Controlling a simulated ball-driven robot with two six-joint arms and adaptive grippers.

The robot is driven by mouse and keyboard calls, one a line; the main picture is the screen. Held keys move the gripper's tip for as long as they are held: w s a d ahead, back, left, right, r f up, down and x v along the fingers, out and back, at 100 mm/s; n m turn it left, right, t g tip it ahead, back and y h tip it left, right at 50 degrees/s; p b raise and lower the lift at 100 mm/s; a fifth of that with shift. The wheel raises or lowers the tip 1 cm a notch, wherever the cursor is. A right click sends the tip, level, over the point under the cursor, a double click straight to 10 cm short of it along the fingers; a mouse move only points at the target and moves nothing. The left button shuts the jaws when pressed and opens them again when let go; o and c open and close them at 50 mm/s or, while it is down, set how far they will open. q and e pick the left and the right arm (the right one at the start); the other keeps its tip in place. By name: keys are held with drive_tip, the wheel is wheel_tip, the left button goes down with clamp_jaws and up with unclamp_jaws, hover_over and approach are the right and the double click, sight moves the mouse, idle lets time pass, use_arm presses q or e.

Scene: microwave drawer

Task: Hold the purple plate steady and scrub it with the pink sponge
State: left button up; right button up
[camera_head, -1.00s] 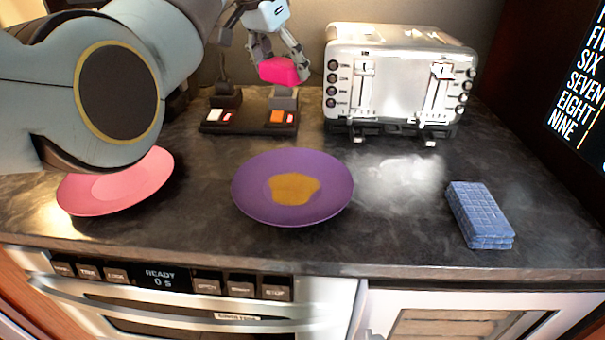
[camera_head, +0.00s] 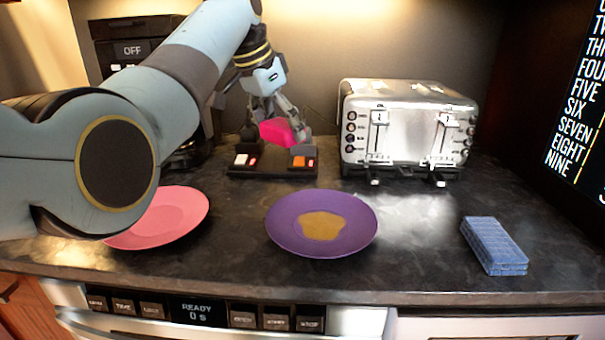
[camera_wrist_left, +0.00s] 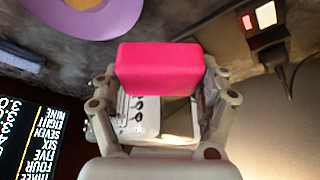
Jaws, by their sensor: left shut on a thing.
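The purple plate (camera_head: 290,232) lies flat on the dark counter, with a brown-yellow stain (camera_head: 322,226) on its middle. The plate's edge also shows at the top left of the left wrist view (camera_wrist_left: 112,24). The sponge fills the middle of the left wrist view (camera_wrist_left: 160,70) between the fingers. My right gripper is not in view.
A pink plate (camera_head: 165,218) lies at the left, partly behind my left arm. A silver toaster (camera_head: 408,130) stands behind to the right. The switch base (camera_head: 270,165) is behind the purple plate. A blue sponge-like block (camera_head: 494,245) lies at the right. The counter between is clear.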

use_arm(q)
drive_tip(key=s+f+m+g, duration=0.1)
drive_tip(key=m, duration=0.1)
drive_tip(key=s+d+f+m+h, duration=0.1)
drive_tip(key=m, duration=0.2)
drive_tip(key=s+d+f+m+g, duration=0.1)
drive_tip(key=m, duration=0.1)
drive_tip(key=shift+s+f+g+h, duration=0.15)
drive_tip(key=shift+s+g+h, duration=0.1)
drive_tip(key=shift+g+h, duration=0.05)
drive_tip(key=s+d+f+m+g, duration=0.1)
drive_tip(key=s+m, duration=0.1)
drive_tip(key=m, duration=0.1)
drive_tip(key=s+d+m+g, duration=0.1)
drive_tip(key=s+d+m, duration=0.1)
drive_tip(key=m, duration=0.1)
drive_tip(key=s+d+f+m+g, duration=0.1)
drive_tip(key=s+d+m, duration=0.1)
drive_tip(key=m, duration=0.1)
drive_tip(key=shift+d+f, duration=0.2)
drive_tip(key=shift+f, duration=0.1)
drive_tip(key=shift+w+d+r+y, duration=0.1)
drive_tip(key=shift+d+r+y, duration=0.1)
drive_tip(key=shift+r+y, duration=0.15)
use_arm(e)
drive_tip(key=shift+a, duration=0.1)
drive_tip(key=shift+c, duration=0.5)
